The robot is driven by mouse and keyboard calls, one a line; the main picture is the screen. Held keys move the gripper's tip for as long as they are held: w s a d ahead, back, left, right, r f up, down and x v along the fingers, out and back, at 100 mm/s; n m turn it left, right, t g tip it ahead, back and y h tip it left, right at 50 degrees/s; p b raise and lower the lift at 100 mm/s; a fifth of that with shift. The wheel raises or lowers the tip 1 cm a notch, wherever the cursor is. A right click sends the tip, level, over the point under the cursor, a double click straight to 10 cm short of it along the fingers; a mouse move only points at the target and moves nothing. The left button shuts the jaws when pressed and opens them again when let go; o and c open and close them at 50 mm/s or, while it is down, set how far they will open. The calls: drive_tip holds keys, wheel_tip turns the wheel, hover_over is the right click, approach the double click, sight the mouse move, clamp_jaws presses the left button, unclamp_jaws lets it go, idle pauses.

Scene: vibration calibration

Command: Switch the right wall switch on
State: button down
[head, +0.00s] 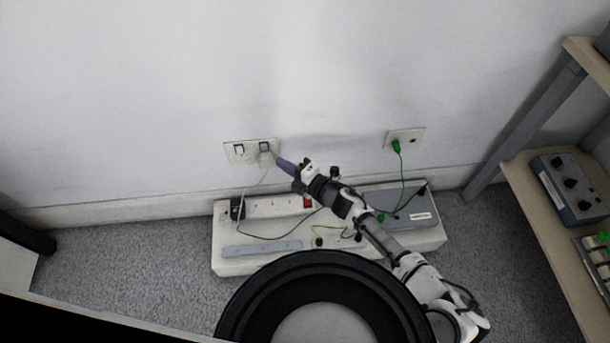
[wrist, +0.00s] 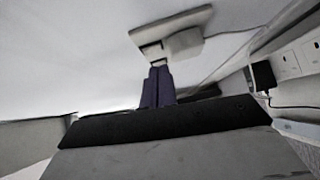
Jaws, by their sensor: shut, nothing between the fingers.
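A white double wall switch plate (head: 251,153) is on the wall left of centre in the head view. Its right switch (head: 264,146) sits above a white plug (head: 266,160) with a cable; its left switch (head: 239,149) is further left. My gripper (head: 279,159), with purple fingers, is shut and empty, its tips just right of the plug. In the wrist view my gripper (wrist: 158,70) points at the lower edge of the plate (wrist: 172,22), close to a switch (wrist: 153,52) beside the plug (wrist: 185,43). I cannot tell whether the tips touch it, or the switch's position.
A second socket plate (head: 405,137) with a green plug (head: 396,147) is to the right. Below, a white board (head: 232,265) holds a power strip (head: 272,206), a grey box (head: 410,205) and cables. A shelf (head: 530,190) stands at the right.

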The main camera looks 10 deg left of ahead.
drive_tip(key=v, duration=0.8)
drive_tip(key=shift+s+d+p, duration=0.15)
drive_tip(key=shift+d+p, duration=0.1)
drive_tip(key=shift+p, duration=0.05)
